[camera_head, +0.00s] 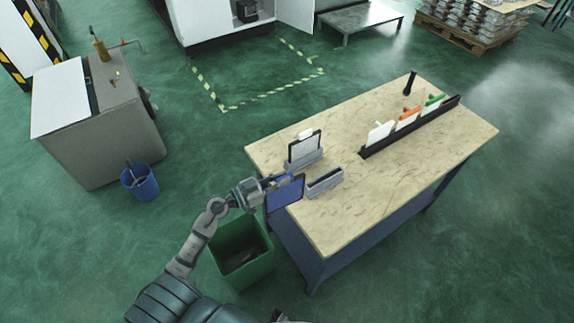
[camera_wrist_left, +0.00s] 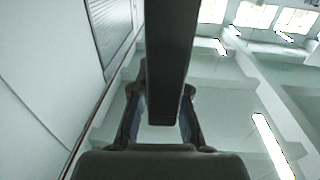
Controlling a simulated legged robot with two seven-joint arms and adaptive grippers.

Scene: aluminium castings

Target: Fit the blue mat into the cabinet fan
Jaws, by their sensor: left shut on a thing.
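My left gripper (camera_head: 274,182) is shut on the blue mat (camera_head: 285,195), a flat blue panel with a dark edge. It holds the mat upright at the near left edge of the workbench, left of a grey slotted holder (camera_head: 325,183). In the left wrist view the two fingers (camera_wrist_left: 160,125) close on a dark slab (camera_wrist_left: 170,60), seen edge-on. A second grey holder (camera_head: 304,160) behind carries a dark-framed pale panel (camera_head: 305,146). I cannot tell for sure which item is the cabinet fan. My right gripper is not in view.
The workbench (camera_head: 400,185) also bears a black rack (camera_head: 410,127) with white, orange and green-topped items, and a black upright object (camera_head: 410,83). A green bin (camera_head: 242,252) stands below my left arm. An open white cabinet (camera_head: 205,22) stands at the back. The bench's near right is clear.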

